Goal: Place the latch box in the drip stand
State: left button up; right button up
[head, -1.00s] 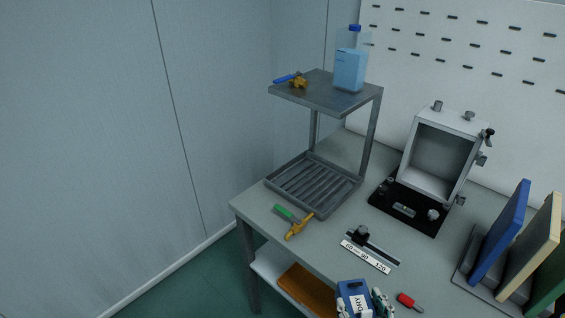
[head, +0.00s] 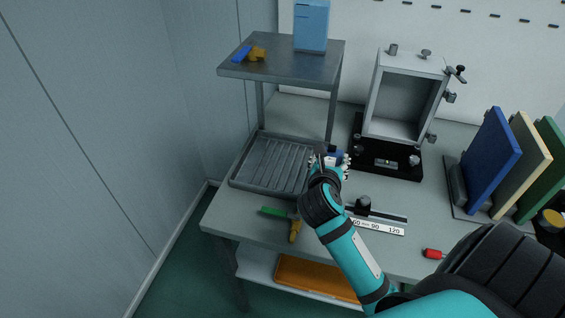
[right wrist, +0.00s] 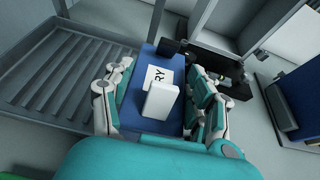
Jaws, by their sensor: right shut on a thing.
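The latch box is blue with a white label reading "RY" in the right wrist view (right wrist: 136,112); a small part of it shows in the head view (head: 336,153). My right gripper (head: 328,165) is shut on it, with fingers along both sides in the right wrist view (right wrist: 155,92). The drip stand is grey, with a ribbed lower tray (head: 270,165) and a flat upper shelf (head: 285,66) on posts. The box is at the tray's right end, by the front right post. I cannot tell whether it is over the rim. My left gripper is out of view.
The upper shelf carries a blue bottle (head: 311,28) and a yellow-and-blue tool (head: 250,54). An open grey cabinet (head: 405,98) stands right of the stand. A green-and-yellow tool (head: 294,230), a ruler strip (head: 378,226) and a red item (head: 433,254) lie in front.

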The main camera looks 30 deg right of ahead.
jog(key=shift+w+a+f+p, duration=0.45)
jog(key=shift+w+a+f, duration=0.3)
jog(key=shift+w, duration=1.8)
jog(key=shift+w+a+f+p, duration=0.5)
jog(key=shift+w+f, duration=0.35)
jog(key=shift+w, duration=1.75)
jog(key=shift+w+a+f+p, duration=0.4)
jog(key=shift+w+a+f, duration=0.35)
jog(key=shift+w, duration=1.8)
jog(key=shift+f, duration=0.15)
jog(key=o, duration=1.1)
jog(key=shift+f, duration=0.2)
jog(key=shift+c, duration=0.2)
jog(key=o, duration=0.5)
jog(key=shift+r, duration=0.1)
